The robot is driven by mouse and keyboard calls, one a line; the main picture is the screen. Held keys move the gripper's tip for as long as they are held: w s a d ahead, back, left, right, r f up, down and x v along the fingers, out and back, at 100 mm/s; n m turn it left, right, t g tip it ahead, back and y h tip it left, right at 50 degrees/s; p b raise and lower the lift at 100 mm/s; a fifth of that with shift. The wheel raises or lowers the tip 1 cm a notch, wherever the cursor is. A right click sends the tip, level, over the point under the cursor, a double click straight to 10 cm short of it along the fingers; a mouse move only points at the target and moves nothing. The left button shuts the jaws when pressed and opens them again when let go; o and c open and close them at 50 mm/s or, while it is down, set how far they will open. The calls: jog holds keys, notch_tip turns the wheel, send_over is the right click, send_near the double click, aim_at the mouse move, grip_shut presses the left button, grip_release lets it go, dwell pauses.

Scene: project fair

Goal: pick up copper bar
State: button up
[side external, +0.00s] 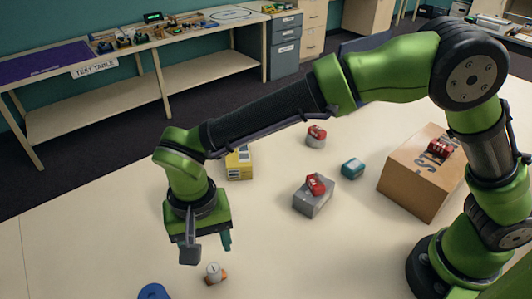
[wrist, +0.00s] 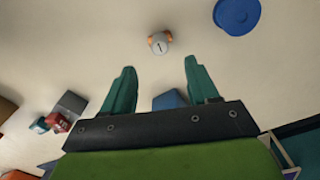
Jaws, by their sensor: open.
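The copper bar (side external: 222,279) lies on the pale table below my gripper. A grey-white cylinder (side external: 212,268) with a dark mark stands on it and hides its middle. In the wrist view the copper bar (wrist: 149,41) shows only as short orange ends on either side of the cylinder (wrist: 160,45). My gripper (side external: 208,250) is open and empty, above the table and apart from the bar. In the wrist view its two teal fingers (wrist: 159,68) are spread, with the bar and cylinder beyond their tips.
A blue disc (side external: 153,291) lies beside the bar. Farther off are a yellow box (side external: 239,165), a grey block (side external: 312,199) with a red item on it, a teal block (side external: 352,167) and a cardboard box (side external: 408,180). Table around the bar is mostly clear.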

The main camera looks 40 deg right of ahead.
aim_at(213, 268)
notch_tip(213, 268, down, 10)
jog(key=shift+r, duration=0.25)
dwell(0.3)
grip_shut()
